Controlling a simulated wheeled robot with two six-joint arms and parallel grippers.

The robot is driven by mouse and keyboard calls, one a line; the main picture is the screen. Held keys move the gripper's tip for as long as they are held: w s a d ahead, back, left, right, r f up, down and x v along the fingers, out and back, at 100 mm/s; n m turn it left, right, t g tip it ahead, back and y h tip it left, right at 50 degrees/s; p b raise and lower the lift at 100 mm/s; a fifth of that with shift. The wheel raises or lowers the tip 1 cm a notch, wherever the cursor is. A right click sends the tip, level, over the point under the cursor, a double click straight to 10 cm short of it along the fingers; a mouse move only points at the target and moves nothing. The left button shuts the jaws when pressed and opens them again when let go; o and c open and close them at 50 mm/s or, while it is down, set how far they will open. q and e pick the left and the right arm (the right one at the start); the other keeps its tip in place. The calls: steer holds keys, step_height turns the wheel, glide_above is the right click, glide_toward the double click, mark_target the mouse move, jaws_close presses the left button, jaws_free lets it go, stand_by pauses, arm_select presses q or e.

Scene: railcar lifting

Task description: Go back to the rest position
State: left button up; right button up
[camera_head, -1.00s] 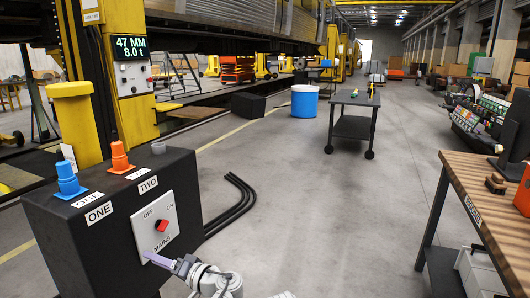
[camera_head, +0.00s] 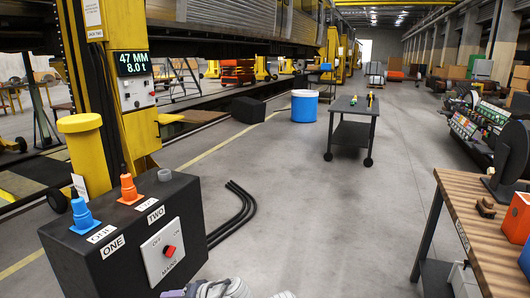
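One of my arms (camera_head: 225,289) shows at the bottom edge, just below the black control box (camera_head: 85,262). Its fingers are mostly cut off by the frame, so their opening cannot be judged. It is apart from the red mains switch (camera_head: 170,251) on the box's white plate. A blue plug (camera_head: 83,215) and an orange plug (camera_head: 129,189) stand upright on the box top, beside the labels ONE and TWO. A small pale part (camera_head: 283,295) at the bottom edge may belong to my other arm; no second gripper can be made out.
A wooden workbench (camera_head: 480,217) stands at the right. A dark cart (camera_head: 352,130) and a blue bin (camera_head: 304,107) stand ahead. Black cables (camera_head: 236,213) lie on the floor by the box. A yellow jack column (camera_head: 95,150) rises at left. The middle floor is clear.

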arm_select(q)
steer(key=s+d+r+m+g+h+p, duration=0.2)
steer(key=s+d+r+h+p, duration=0.3)
steer(key=d+p, duration=0.4)
steer(key=s+d+r+m+g+h+p, duration=0.2)
steer(key=s+d+r+h+p, duration=0.3)
steer(key=d+p, duration=0.4)
steer(key=shift+s+d+r+g+p, duration=0.15)
steer(key=shift+s+r+g+p, duration=0.2)
steer(key=shift+s+p, duration=0.2)
arm_select(e)
step_height(320, 180, up, 22)
steer(key=shift+a+f, duration=0.1)
